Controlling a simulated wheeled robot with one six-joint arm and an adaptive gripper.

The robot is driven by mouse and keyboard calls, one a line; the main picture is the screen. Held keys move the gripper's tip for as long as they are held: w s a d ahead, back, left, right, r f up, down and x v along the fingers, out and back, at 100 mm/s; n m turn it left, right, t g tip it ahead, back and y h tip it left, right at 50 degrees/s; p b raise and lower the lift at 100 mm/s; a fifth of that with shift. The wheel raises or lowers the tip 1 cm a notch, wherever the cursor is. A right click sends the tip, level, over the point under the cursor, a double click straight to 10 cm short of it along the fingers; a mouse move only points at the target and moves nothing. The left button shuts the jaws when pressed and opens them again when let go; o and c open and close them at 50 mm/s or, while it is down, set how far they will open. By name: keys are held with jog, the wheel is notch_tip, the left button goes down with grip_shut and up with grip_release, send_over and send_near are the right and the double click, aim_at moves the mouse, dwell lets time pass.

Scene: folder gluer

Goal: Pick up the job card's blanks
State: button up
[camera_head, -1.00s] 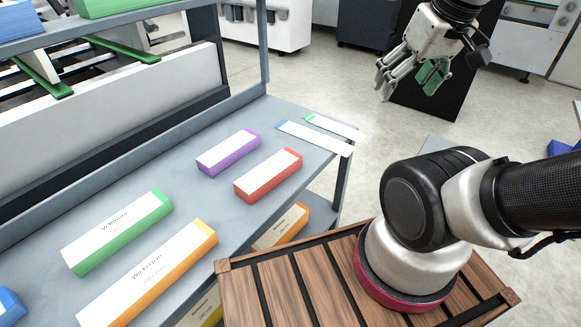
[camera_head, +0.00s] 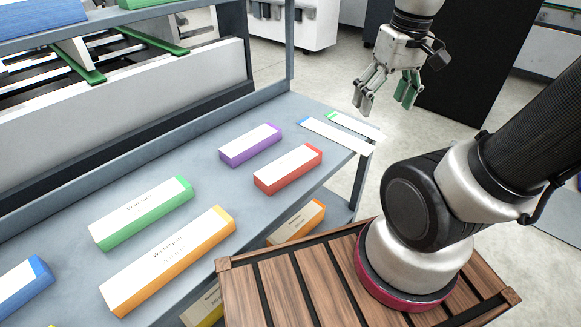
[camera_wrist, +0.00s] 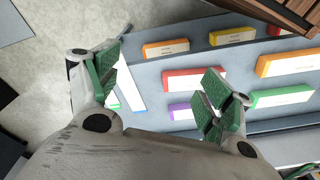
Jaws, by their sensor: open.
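On the grey shelf lie blank bundles with white tops and coloured edges: green (camera_head: 142,215), orange (camera_head: 170,262), purple (camera_head: 250,146), red (camera_head: 288,170) and blue (camera_head: 22,289). Printing on the green and orange ones is too small to read surely. Two flat white strips, one blue-ended (camera_head: 338,136) and one green-ended (camera_head: 355,127), lie at the shelf's far right end; I cannot tell whether either is the job card. My gripper (camera_head: 386,101) is open and empty, above and beyond that end. In the wrist view, the red bundle (camera_wrist: 194,80) and purple bundle (camera_wrist: 181,112) show near its right finger.
A lower level holds another orange bundle (camera_head: 297,222) and a yellow one (camera_head: 205,308). A shelf post (camera_head: 290,45) and an upper shelf (camera_head: 115,15) stand over the left side. A slatted wooden surface (camera_head: 290,295) is in front. A black panel (camera_head: 478,65) stands behind my gripper.

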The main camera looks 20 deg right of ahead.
jog(key=w+a+f+m+g+y, duration=0.1)
jog(key=w+a+f+m+g, duration=0.15)
jog(key=w+a+f, duration=0.35)
jog(key=w+a+f+m+g+y, duration=0.1)
jog(key=w+a+f+m+g, duration=0.2)
jog(key=f, duration=0.6)
jog(key=m+t+y, duration=0.2)
jog(key=m, duration=0.5)
send_near(290, 162)
notch_tip(290, 162, down, 2)
jog(key=shift+a+f, duration=0.15)
jog(key=shift+a+f+m, duration=0.1)
jog(key=shift+m, duration=0.15)
jog(key=shift+f+t, duration=0.15)
jog(key=shift+t, duration=0.1)
jog(key=x, duration=0.7)
jog(key=shift+s+a, duration=0.35)
jog(key=shift+s, duration=0.05)
jog(key=shift+c, duration=0.2)
jog(key=c, duration=1.4)
